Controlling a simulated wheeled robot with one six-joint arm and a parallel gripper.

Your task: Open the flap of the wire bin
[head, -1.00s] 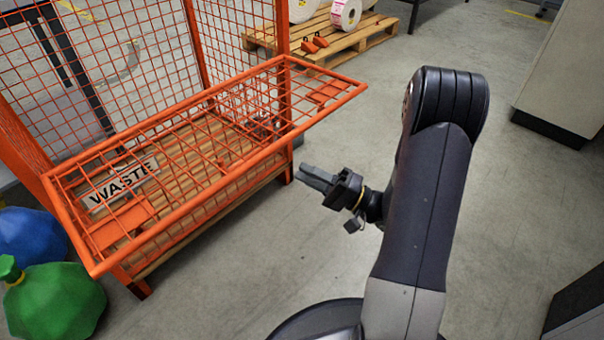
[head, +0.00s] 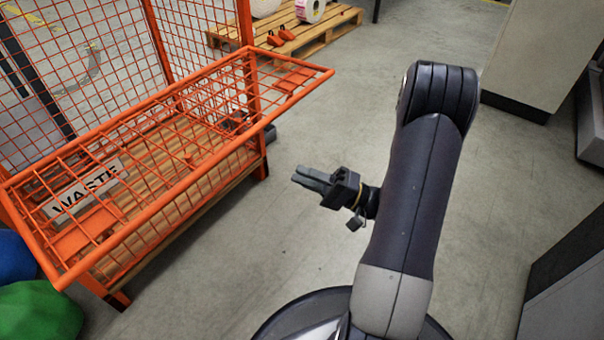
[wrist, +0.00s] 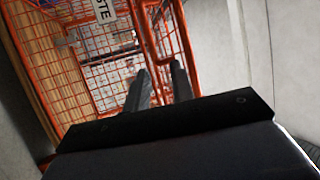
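The orange wire bin (head: 248,95) stands at the left in the head view. Its mesh flap (head: 197,188) sticks out from the bin's front, swung down to about level. A white WASTE sign (head: 88,190) shows by the flap's left part, and part of it also shows in the wrist view (wrist: 103,9). My gripper (head: 310,178) is to the right of the flap, clear of it and touching nothing. In the wrist view my gripper's two fingers (wrist: 158,88) stand apart with a gap between them. They hold nothing, and orange bars show beyond them.
A wooden pallet (head: 335,22) with label rolls (head: 311,9) lies behind the bin. Blue and green bags (head: 38,312) are at the lower left. A pale cabinet (head: 540,55) and a dark-topped unit (head: 570,265) stand at the right. The grey floor between is clear.

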